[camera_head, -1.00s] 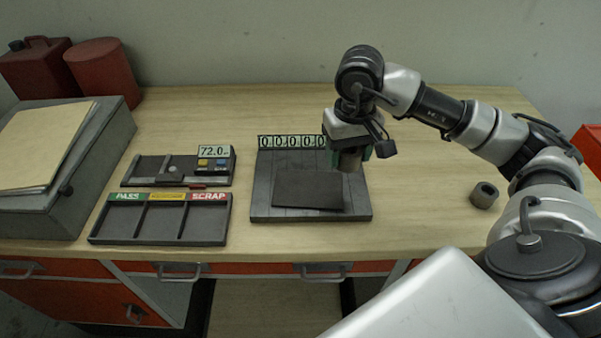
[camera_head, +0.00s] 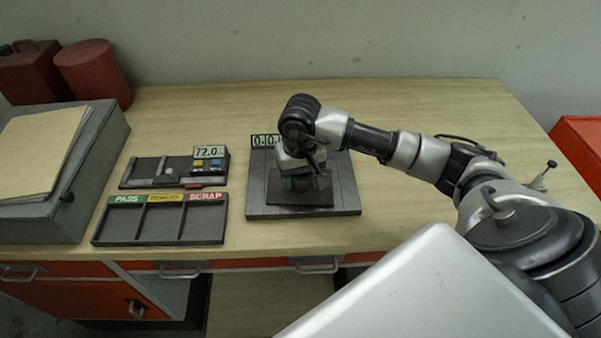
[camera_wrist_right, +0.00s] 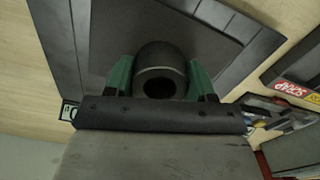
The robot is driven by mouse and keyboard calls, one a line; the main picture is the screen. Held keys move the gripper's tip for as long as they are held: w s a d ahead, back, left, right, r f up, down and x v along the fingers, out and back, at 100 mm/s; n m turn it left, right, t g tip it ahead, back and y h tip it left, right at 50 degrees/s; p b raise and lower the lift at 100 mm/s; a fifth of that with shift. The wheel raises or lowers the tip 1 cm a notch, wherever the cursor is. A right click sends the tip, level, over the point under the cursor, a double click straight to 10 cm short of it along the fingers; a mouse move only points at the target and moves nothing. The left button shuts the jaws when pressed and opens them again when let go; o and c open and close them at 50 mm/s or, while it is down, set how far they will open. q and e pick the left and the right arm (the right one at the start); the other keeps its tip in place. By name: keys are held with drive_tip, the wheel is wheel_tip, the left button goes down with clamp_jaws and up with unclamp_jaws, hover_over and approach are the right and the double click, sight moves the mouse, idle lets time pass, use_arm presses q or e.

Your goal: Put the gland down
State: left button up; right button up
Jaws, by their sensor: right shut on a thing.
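The gland is a dark grey hollow cylinder (camera_wrist_right: 162,70) in the right wrist view, its round bore facing the camera. My right gripper (camera_wrist_right: 161,82) is shut on it, with a green-padded finger on each side. In the head view my right gripper (camera_head: 300,184) points down over the dark plate (camera_head: 302,199) on the flat scale platform (camera_head: 347,203). The gland is mostly hidden there by the gripper, and I cannot tell whether it touches the plate. My left gripper is not in view.
A tray (camera_head: 160,243) with PASS, a yellow middle label and SCRAP stands left of the scale. Behind it is a gauge (camera_head: 209,152) reading 72.0. A grey sloped box (camera_head: 85,200) stands at the far left. A small metal fitting (camera_head: 543,177) shows behind my arm at right.

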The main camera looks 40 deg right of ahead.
drive_tip(key=shift+f, duration=0.1)
drive_tip(key=o, duration=1.2)
drive_tip(key=shift+o, duration=0.2)
drive_tip(key=shift+r, duration=0.25)
wheel_tip(320, 180, up, 12)
drive_tip(key=b, duration=0.3)
